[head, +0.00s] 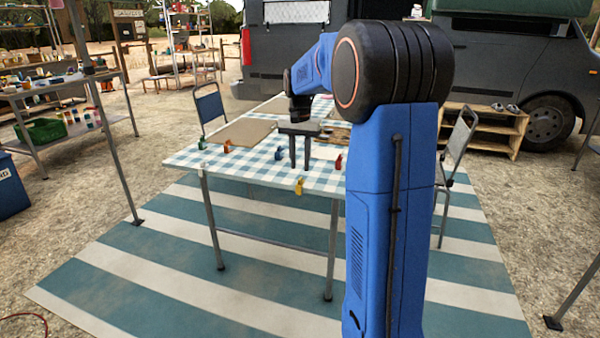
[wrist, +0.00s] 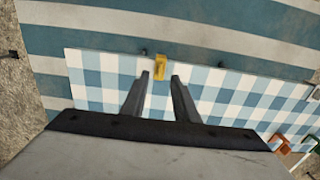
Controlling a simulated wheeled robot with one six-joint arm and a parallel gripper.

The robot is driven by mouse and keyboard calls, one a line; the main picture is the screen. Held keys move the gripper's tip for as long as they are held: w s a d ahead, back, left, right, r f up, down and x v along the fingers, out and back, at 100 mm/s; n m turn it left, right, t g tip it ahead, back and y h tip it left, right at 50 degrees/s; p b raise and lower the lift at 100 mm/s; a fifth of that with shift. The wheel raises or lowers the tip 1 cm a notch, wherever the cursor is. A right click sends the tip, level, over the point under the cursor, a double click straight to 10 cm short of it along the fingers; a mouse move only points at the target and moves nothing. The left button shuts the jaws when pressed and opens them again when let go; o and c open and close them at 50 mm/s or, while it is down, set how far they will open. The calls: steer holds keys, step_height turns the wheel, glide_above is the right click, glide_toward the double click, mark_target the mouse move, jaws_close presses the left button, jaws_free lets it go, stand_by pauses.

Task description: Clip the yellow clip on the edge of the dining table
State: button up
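The yellow clip (head: 299,186) sits at the near edge of the dining table (head: 250,178), on the checked cloth. In the wrist view the yellow clip (wrist: 160,67) straddles the table's edge line, just beyond my fingertips and between their lines. My gripper (head: 299,166) points down over the table near that edge. Its two fingers are apart with nothing between them, and it also shows in the wrist view (wrist: 159,77). The clip's jaws are too small to make out.
Other clips stand on the table: a green one (head: 202,143), an orange one (head: 227,146), a blue one (head: 279,153) and a red one (head: 338,162). A brown board (head: 240,132) lies behind them. Chairs (head: 210,108) stand at the table's sides. The striped mat (head: 180,260) in front is clear.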

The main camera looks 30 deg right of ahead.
mark_target(300, 178)
step_height(300, 178, up, 12)
steer(key=shift+r, duration=0.15)
stand_by(0.3)
steer(key=s+a+f+n+t, duration=0.1)
steer(key=s+a+f+n, duration=0.15)
steer(key=s+a, duration=0.55)
steer(key=s+a+f+n+t, duration=0.1)
steer(key=s+a+n, duration=0.2)
steer(key=s+a, duration=0.55)
steer(key=s+a+f+n+t, duration=0.1)
steer(key=s+a+f+n, duration=0.1)
steer(key=s+f, duration=0.5)
steer(key=s+a+f+n+t, duration=0.1)
steer(key=s+a+f+n, duration=0.2)
steer(key=s+f, duration=0.3)
steer(key=s, duration=0.5)
steer(key=shift+f+t, duration=0.4)
